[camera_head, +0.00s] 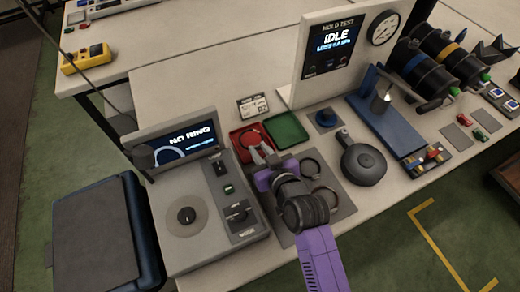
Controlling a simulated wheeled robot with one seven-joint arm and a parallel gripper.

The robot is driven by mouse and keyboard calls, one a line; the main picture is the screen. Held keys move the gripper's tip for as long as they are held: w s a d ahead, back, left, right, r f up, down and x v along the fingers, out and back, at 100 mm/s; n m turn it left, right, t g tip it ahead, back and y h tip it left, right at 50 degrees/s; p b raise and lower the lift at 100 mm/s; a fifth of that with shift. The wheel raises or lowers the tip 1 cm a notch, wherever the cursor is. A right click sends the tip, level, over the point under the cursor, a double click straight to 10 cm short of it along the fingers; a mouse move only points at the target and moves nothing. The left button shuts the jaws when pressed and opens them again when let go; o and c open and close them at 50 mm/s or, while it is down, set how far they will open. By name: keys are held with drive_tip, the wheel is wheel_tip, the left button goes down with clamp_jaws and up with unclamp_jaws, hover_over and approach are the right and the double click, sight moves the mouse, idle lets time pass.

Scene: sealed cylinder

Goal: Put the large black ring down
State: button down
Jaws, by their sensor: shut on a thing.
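My gripper (262,157) is over the red tray (238,152), its fingers closed at the tray's near part. A thin round outline, which I take for the large black ring (243,139), shows at the fingertips against the red. It is small, and I cannot tell whether it touches the tray floor. Two other dark rings lie on the grey mat to the right of my wrist: one at the back (318,164) and one nearer (336,199), partly hidden by my arm.
A green tray (287,131) adjoins the red one. The ring tester (207,207) with a "NO RING" screen stands left. A round dark pan-like part (364,165), a blue fixture (388,127) and the hold-test panel (331,60) stand right and behind. The table's front edge is close.

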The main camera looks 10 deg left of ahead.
drive_tip(key=shift+f+b, duration=0.4)
drive_tip(key=shift+f, duration=0.2)
drive_tip(key=c, duration=1.3)
unclamp_jaws()
drive_tip(key=shift+r, duration=0.35)
drive_tip(key=v, duration=1.2)
drive_tip(key=shift+r, duration=0.25)
